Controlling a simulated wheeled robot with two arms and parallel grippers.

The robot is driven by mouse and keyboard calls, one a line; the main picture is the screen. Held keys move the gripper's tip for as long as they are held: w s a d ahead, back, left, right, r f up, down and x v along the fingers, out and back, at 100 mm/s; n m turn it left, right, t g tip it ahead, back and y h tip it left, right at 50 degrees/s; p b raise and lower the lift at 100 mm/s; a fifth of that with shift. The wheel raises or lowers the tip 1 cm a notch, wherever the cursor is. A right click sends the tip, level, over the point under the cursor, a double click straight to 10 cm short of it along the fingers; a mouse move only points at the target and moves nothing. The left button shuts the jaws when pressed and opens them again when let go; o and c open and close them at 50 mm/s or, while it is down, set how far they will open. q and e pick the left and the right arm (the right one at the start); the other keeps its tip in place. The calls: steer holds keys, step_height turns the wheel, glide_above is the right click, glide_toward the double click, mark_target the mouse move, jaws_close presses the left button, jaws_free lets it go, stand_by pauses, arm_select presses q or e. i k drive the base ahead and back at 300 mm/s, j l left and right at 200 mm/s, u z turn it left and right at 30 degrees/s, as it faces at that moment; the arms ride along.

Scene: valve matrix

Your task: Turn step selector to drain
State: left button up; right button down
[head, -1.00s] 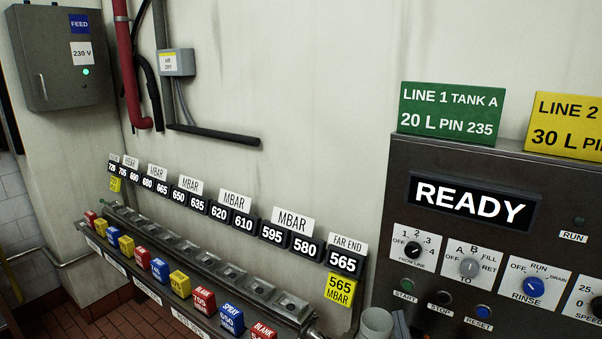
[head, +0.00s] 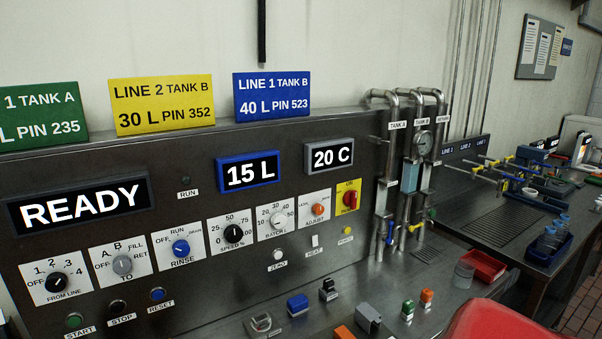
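A blue rotary knob (head: 181,248) sits on a white plate on the grey control panel (head: 120,170). Its plate is marked OFF, RUN and a small word at the right that is hard to read now but read DRAIN in the earlier frame, with RINSE below. The knob's white mark seems to point left, towards OFF; it is too small to be sure. No plate that I can read says step selector. Neither of my grippers is in view.
Beside it are a grey A/B knob (head: 122,264) and a black SPEED knob (head: 233,233). The main display (head: 80,203) reads READY. Small blocks, including a blue one (head: 298,304), stand on the bench below. Pipes (head: 386,170) rise at the right.

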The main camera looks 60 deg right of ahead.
mark_target(181, 247)
steer(key=z, duration=2.7)
steer(key=u, duration=1.4)
steer(key=k+j, duration=0.1)
steer(key=j, duration=0.25)
steer(key=k+j, duration=0.1)
steer(key=j, duration=0.25)
steer(key=j+u, duration=0.1)
steer(key=j, duration=0.25)
steer(key=k, duration=0.05)
